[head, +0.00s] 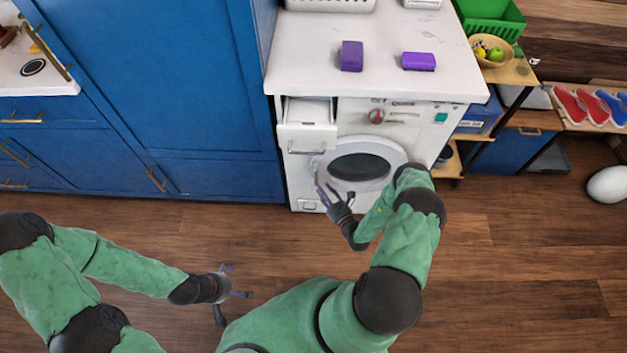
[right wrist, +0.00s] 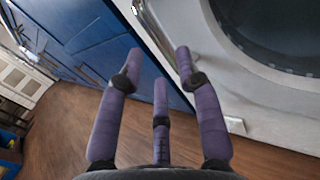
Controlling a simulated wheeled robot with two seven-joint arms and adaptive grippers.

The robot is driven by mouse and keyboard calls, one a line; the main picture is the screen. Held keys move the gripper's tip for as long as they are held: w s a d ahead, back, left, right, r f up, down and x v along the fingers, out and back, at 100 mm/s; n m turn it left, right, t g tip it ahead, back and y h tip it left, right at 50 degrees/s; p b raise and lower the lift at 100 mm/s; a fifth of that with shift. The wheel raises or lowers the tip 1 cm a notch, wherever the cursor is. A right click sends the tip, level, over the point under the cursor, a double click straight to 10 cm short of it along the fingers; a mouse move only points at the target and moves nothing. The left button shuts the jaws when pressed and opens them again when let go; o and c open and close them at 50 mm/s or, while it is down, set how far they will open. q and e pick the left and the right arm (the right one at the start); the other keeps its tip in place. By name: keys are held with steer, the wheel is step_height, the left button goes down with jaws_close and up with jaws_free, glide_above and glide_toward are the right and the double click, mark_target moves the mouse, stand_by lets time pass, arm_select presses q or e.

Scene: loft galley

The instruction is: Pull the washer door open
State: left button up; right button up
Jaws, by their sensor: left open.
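The white washer (head: 300,165) stands under a white counter, with its round door (head: 391,150) shut as far as I can see. The door has a dark oval window (head: 358,167). In the right wrist view the dark window (right wrist: 285,35) and pale door ring (right wrist: 215,50) fill the upper right. My right gripper (head: 326,193) is in front of the door's lower left edge, fingers spread and empty. In the right wrist view its fingers (right wrist: 160,70) are apart, one close to the door ring. My left gripper (head: 232,282) is open and empty above the floor, away from the washer.
The washer's detergent drawer (head: 306,112) sticks out at upper left. Blue cabinets (head: 160,90) stand left of it, a shelf (head: 450,165) right. The wooden floor (head: 500,260) in front is clear.

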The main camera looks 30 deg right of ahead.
mark_target(316, 180)
steer(key=shift+w+a+b, duration=0.15)
steer(key=shift+w+b, duration=0.65)
steer(key=shift+w, duration=2.25)
jaws_close()
